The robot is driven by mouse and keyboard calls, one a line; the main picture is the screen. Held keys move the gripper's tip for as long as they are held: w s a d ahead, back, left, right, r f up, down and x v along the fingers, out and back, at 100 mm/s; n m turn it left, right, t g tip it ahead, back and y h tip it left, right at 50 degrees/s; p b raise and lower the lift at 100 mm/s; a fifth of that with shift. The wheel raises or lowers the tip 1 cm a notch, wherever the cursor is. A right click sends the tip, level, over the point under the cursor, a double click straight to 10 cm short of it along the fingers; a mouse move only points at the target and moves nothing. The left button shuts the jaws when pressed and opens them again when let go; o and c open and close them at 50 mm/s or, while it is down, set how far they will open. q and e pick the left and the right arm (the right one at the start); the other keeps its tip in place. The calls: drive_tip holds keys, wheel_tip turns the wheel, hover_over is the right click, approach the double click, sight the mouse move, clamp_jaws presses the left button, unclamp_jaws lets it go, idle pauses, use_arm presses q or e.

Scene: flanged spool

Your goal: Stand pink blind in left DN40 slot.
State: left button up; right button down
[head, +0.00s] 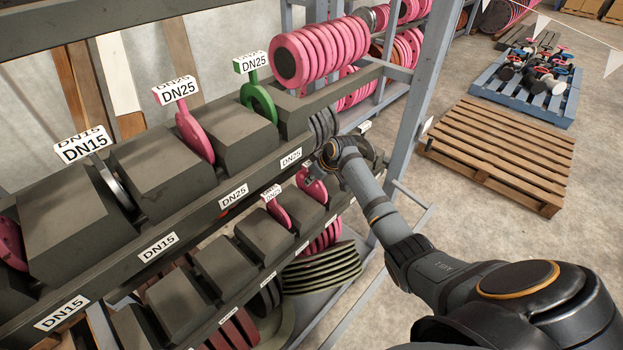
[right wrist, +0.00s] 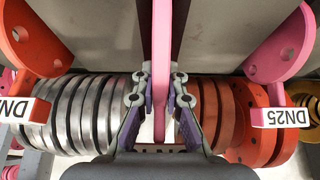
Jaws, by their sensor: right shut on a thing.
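In the right wrist view a pink blind (right wrist: 162,60) stands edge-on between the fingers of my right gripper (right wrist: 161,100), which is shut on it. In the head view my right gripper (head: 328,154) reaches to the rack at the right end of the shelf rows; its fingers and the held blind cannot be made out there. No DN40 label is readable, so I cannot tell which slot is the left DN40 one. My left gripper is not in view.
The wrist view shows a red tagged plate (right wrist: 30,45) on the left, a pink DN25 plate (right wrist: 285,45) on the right, and rows of silver (right wrist: 85,110) and orange discs (right wrist: 255,120) beyond. Dark blocks (head: 165,165) separate the rack slots. A grey rack post (head: 412,110) stands beside my right arm.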

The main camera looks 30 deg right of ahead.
drive_tip(key=shift+w+r, duration=0.1)
drive_tip(key=shift+r, duration=0.1)
drive_tip(key=c, duration=1.4)
unclamp_jaws()
drive_tip(key=shift+o, duration=0.3)
drive_tip(key=shift+s+f, duration=0.3)
drive_tip(key=v, duration=1.2)
drive_tip(key=shift+r, duration=0.25)
drive_tip(key=shift+w, duration=0.1)
